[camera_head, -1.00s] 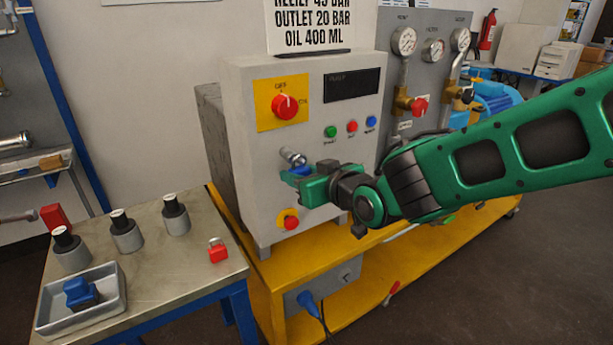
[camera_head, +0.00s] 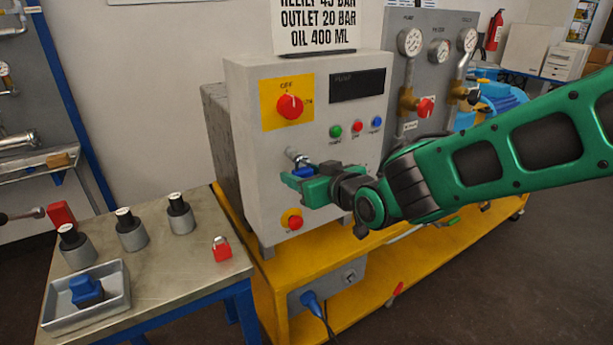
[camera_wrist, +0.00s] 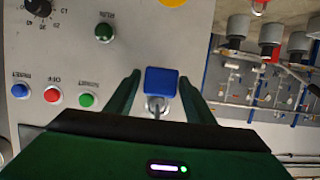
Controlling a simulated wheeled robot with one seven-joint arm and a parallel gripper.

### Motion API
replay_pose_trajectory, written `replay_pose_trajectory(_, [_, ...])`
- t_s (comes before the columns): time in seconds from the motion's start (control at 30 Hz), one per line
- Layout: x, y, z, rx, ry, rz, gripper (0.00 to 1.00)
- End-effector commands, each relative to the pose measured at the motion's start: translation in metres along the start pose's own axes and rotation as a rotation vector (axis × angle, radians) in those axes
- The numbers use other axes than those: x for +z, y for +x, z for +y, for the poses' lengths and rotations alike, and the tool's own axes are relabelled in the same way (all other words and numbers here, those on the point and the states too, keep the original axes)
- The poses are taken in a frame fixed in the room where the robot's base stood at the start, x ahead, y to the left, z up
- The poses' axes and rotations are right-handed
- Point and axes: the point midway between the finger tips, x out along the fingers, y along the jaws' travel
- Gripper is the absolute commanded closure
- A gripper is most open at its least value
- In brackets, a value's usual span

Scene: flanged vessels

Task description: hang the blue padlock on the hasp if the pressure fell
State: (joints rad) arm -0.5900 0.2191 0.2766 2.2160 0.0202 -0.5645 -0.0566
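The blue padlock (camera_head: 304,172) is at the metal hasp (camera_head: 298,157) on the grey control cabinet's front. In the wrist view the padlock (camera_wrist: 161,81) sits between my fingertips, its body on the side away from the palm and its metal shackle (camera_wrist: 157,103) towards it. The shackle appears to be at the hasp; I cannot tell if it is closed. My gripper (camera_head: 298,180) is around the padlock, with the fingers (camera_wrist: 160,80) on both sides and a narrow gap showing, so it looks open. The pressure gauges (camera_head: 410,41) (camera_head: 467,40) are too small to read.
A red padlock (camera_head: 221,248) lies on the left bench (camera_head: 165,275) with several grey-black vessels and a grey tray (camera_head: 118,303) holding a blue object (camera_head: 87,291). A red knob (camera_head: 290,106) and push buttons are close to my arm. A yellow stand (camera_head: 390,285) is below.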

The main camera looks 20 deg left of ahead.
Motion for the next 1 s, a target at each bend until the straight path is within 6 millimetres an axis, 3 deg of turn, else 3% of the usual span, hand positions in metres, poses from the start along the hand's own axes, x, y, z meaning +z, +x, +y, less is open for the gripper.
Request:
replay_pose_trajectory(0.47, [-0.001,-0.009,0.0,0.0,-0.001,0.001,0.42])
replay_pose_trajectory(1.0, [0.0,-0.092,0.002,0.002,0.0,0.002,0.42])
